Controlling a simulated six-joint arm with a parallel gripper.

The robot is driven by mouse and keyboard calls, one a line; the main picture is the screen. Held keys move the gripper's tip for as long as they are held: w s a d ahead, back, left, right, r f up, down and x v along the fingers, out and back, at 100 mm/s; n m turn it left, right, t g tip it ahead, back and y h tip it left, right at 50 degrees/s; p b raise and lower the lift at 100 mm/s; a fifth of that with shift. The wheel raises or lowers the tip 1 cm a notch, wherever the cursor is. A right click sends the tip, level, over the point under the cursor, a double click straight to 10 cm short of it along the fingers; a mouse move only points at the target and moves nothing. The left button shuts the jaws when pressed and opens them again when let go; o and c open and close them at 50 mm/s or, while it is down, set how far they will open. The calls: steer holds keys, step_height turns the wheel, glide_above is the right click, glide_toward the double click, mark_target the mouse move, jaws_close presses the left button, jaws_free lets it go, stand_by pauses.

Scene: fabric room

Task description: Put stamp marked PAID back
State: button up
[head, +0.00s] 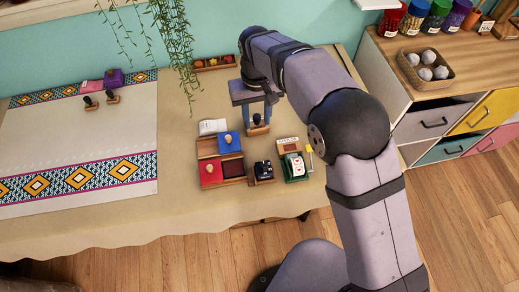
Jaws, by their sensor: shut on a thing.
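My gripper (256,116) points down over the table and is shut on a stamp (258,130) with a dark knob and a wooden base. The stamp is upright, just behind the wooden ink pad boxes. I cannot tell whether its base touches the table. No PAID marking is legible at this size. Two more dark-handled stamps, one (88,102) and another (112,97), stand at the left on the patterned cloth. A small dark holder (263,171) stands in front of my gripper; its contents are too small to tell.
A blue-lidded box (231,144) and a red-lidded box (210,174) stand left of the holder. A green item with a heart card (296,168) is right of it. A purple box (114,78) is on the cloth (75,135), whose middle is clear. Hanging vines (176,45) are behind.

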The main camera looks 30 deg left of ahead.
steer(key=shift+s+d+m, duration=0.3)
steer(key=shift+s+d, duration=0.2)
steer(key=shift+d, duration=0.2)
steer(key=shift+f+p, duration=0.8)
steer(key=shift+f, duration=4.25)
steer(key=shift+f, duration=0.15)
steer(key=o, duration=1)
step_height(320, 180, up, 12)
steer(key=shift+r+b, duration=0.15)
steer(key=shift+b, duration=0.85)
steer(key=shift+w, duration=0.1)
